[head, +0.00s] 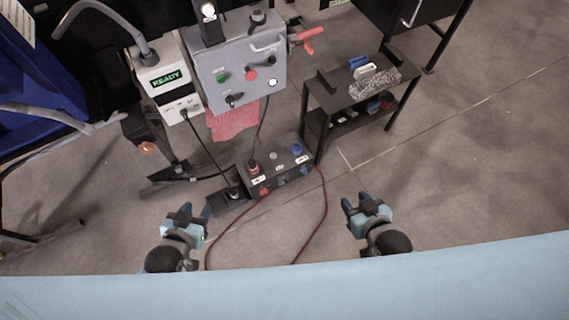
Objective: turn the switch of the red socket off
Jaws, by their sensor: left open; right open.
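A dark socket box (279,172) sits low in the middle of the head view. A red socket (253,168) with a plug and cable is on its left part. A small red switch (264,191) is on the front below it; its setting is too small to tell. A blue socket (297,150) and a blue switch (304,170) are on the right part. My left gripper (196,209) is open and empty, below and left of the box. My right gripper (356,200) is open and empty, to the right of the box. Neither touches it.
A red cable (326,205) loops over the floor in front of the box. A grey control panel (243,75) and a white READY unit (164,85) stand behind, with a red cloth (232,121) below. A black shelf (352,101) stands at right. The right floor is clear.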

